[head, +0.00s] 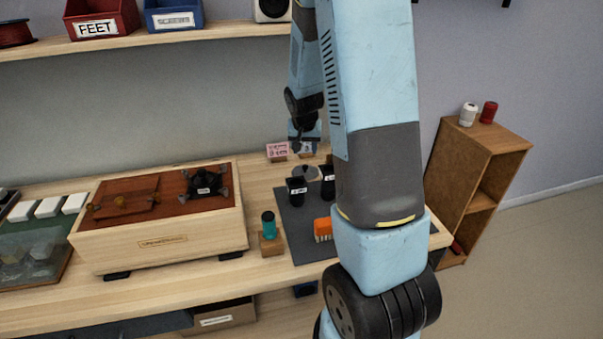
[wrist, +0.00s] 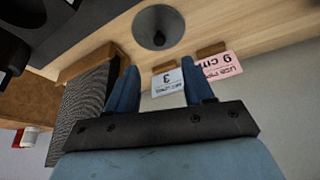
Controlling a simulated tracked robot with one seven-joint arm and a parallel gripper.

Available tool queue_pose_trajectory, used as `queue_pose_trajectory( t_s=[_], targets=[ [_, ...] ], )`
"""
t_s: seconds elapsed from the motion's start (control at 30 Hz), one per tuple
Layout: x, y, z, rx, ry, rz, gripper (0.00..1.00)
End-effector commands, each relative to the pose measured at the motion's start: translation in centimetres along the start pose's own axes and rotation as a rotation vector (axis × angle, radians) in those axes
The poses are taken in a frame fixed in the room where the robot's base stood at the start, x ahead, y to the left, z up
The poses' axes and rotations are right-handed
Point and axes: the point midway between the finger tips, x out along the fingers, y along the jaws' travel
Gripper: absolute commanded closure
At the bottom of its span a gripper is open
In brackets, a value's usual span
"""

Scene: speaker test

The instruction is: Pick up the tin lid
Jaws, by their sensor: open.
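A round grey disc, which looks like the tin lid (head: 305,172), lies near the back of the bench, behind two black cups. In the wrist view the lid (wrist: 150,22) shows at the top with a dark spot in its middle; I cannot tell whether that is a knob or a hole. My gripper (head: 304,146) is above the back of the bench, close to the lid and clear of it. In the wrist view the gripper (wrist: 158,65) is open, its two blue fingers apart with nothing held between them. The lid lies beyond the fingertips.
A white card (wrist: 167,83) and a pink card (wrist: 217,67) stand in wooden holders near my fingers. Black cups (head: 297,190), an orange brush-like thing (head: 322,229) and a teal-topped bottle (head: 268,225) stand nearby. A wooden box (head: 160,243) is left; a shelf unit (head: 462,165) is right.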

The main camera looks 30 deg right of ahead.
Motion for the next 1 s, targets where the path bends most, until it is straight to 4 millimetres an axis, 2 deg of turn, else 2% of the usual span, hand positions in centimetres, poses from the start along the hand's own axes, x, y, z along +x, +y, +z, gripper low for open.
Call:
queue_pose_trajectory(
  t_s=[0.3, 0.67, 1.0],
  targets=[
    [4.2, 0.0, 0.0, 0.001, -0.001, 0.001, 0.48],
    [6.1, -0.1, 0.1, -0.001, -0.001, 0.0, 0.48],
    [9.9, -0.1, 0.1, 0.0, -0.001, 0.0, 0.48]
  ],
)
